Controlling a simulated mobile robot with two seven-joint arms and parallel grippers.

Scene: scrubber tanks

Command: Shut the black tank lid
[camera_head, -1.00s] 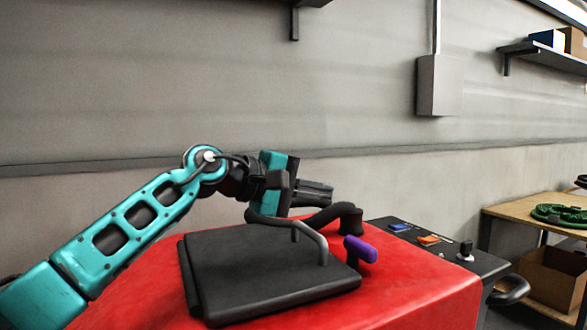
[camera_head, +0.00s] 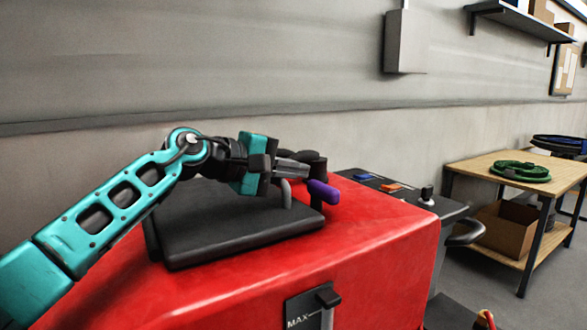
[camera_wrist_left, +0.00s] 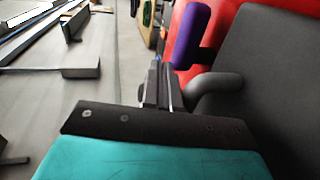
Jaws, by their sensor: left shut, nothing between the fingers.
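The black tank lid (camera_head: 225,230) lies flat on top of the red machine in the head view; it also shows at the right of the left wrist view (camera_wrist_left: 270,70). A dark curved handle (camera_wrist_left: 213,85) stands on it, partly hidden by my gripper in the head view. A purple grip (camera_head: 322,191) stands at the lid's right edge and also shows in the wrist view (camera_wrist_left: 191,35). My left gripper (camera_head: 308,168) is shut and empty, above the lid's far right part, close to the handle and purple grip. I cannot tell whether it touches them. My right gripper is out of view.
The red machine body (camera_head: 385,250) surrounds the lid. A dark control panel (camera_head: 400,195) with blue and orange switches is to its right. A wooden table (camera_head: 475,170) with a green coil (camera_head: 520,171) stands farther right. A wall is behind.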

